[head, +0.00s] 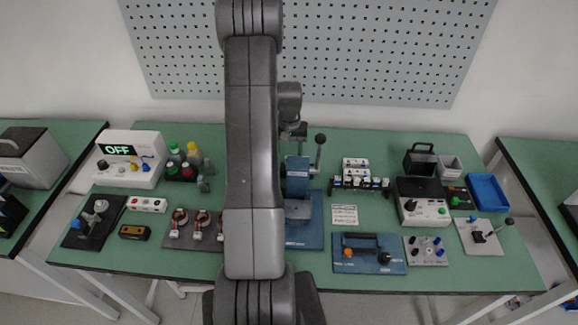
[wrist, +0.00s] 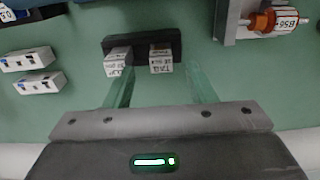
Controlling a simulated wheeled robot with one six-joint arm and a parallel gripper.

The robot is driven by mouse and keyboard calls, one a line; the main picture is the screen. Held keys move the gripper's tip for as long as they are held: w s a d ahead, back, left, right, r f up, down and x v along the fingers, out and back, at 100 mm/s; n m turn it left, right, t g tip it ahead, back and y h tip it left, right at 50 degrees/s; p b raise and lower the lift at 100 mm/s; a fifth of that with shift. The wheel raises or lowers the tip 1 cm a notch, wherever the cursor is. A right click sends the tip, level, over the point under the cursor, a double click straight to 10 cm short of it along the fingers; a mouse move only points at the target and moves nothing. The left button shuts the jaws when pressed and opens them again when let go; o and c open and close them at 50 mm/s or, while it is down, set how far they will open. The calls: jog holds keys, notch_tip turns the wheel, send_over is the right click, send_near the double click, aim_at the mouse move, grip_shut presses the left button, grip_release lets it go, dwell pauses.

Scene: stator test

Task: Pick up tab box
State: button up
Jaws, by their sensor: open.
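In the wrist view, a small white box with dark lettering that seems to begin "TA", likely the tab box (wrist: 161,62), sits at the right of a black holder (wrist: 141,43). A second white labelled box (wrist: 118,62) sits at the left of the same holder; its lettering is hard to read.
Two white blocks (wrist: 31,70) lie at left. In the head view, a blue press (head: 299,178) stands beside my arm; a blue tray (head: 487,192) is at right.

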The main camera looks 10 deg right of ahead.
notch_tip(320, 180, down, 3)
jog(key=shift+r, duration=0.1)
jog(key=shift+c, duration=0.4)
grip_shut()
jog(key=shift+r, duration=0.1)
notch_tip(320, 180, up, 10)
